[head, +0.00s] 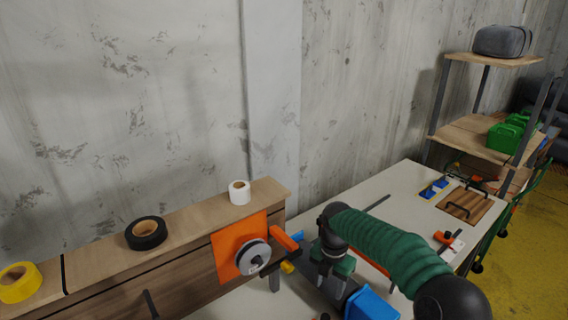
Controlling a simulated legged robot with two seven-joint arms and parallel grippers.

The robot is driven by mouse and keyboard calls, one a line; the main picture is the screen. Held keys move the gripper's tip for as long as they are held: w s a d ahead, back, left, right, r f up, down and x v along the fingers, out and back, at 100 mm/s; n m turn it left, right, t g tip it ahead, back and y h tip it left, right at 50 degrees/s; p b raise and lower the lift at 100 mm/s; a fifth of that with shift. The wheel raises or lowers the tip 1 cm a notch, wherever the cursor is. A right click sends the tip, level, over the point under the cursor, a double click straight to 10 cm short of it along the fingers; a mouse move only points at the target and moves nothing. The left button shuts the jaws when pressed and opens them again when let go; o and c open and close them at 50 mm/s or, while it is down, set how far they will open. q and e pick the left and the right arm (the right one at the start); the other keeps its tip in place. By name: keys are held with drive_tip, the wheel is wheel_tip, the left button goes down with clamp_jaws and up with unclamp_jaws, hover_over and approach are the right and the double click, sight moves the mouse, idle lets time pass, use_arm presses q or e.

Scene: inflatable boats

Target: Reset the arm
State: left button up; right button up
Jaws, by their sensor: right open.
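My right arm, in a green ribbed sleeve, reaches in from the lower right of the head view. Its wrist bends down, and my right gripper (326,276) points downward over the white table (385,212). The gripper is open, and I see nothing held in it. Its fingertips are small and partly lost among dark items below. My left gripper is not in view.
A wooden cabinet (205,216) on the left carries yellow (20,282), black (146,233) and white (240,192) tape rolls. A grey disc (252,257) sits before an orange panel (228,244). A blue container (370,304) stands below my arm. A shelf (470,136) stands right.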

drive_tip(key=s+d+f+m+t+b, duration=0.1)
drive_tip(key=s+d+f+m, duration=0.1)
drive_tip(key=s+m, duration=1.1)
drive_tip(key=s+d+f+m+t+b, duration=0.1)
drive_tip(key=s+f+m, duration=0.4)
drive_tip(key=s+m, duration=0.7)
drive_tip(key=shift+s+d+f+m+b, duration=0.15)
drive_tip(key=shift+s+d+m+b, duration=0.25)
drive_tip(key=shift+m+b, duration=0.6)
drive_tip(key=shift+a, duration=0.2)
drive_tip(key=shift+d, duration=0.1)
